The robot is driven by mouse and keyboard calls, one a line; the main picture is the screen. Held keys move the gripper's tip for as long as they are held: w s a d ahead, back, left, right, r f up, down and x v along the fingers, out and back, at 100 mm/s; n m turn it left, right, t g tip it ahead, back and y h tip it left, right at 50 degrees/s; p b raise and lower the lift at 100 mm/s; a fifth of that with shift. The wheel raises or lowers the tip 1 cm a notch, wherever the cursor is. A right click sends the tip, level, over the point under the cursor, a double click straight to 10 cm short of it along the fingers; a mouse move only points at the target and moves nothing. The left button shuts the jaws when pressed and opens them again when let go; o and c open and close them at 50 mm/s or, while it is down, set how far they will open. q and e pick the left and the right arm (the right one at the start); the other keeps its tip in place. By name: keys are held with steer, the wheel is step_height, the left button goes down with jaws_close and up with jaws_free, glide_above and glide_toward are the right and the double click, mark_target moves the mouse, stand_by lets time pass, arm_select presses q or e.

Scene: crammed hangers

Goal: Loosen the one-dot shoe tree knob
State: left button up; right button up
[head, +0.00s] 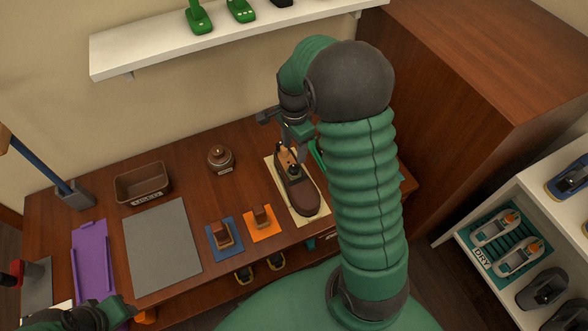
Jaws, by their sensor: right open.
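A brown shoe (301,196) lies on a cream mat (318,215) on the wooden bench, its toe toward the front. A small dark knob-like part (294,170) shows in the shoe's opening near the heel. I cannot make out any dot on it. My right gripper (291,152) points down over the heel end, open, its fingertips close to that part. Whether they touch it I cannot tell. My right arm hides the bench to the right of the shoe. My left gripper (122,309) is at the lower left, away from the shoe, its jaws unclear.
Brushes on blue (215,250) and orange (251,232) mats, a grey mat (163,250), a brown box (142,183) and a round pot (221,158) share the bench. A white shelf (150,51) hangs above. A rack labelled DRY (482,258) holds shoes at right.

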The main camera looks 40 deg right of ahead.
mark_target(294, 167)
step_height(294, 167, down, 9)
steer(key=b, duration=0.2)
steer(key=shift+f+b, duration=0.15)
steer(key=shift+b, duration=0.25)
steer(key=shift+c, duration=0.4)
jaws_close()
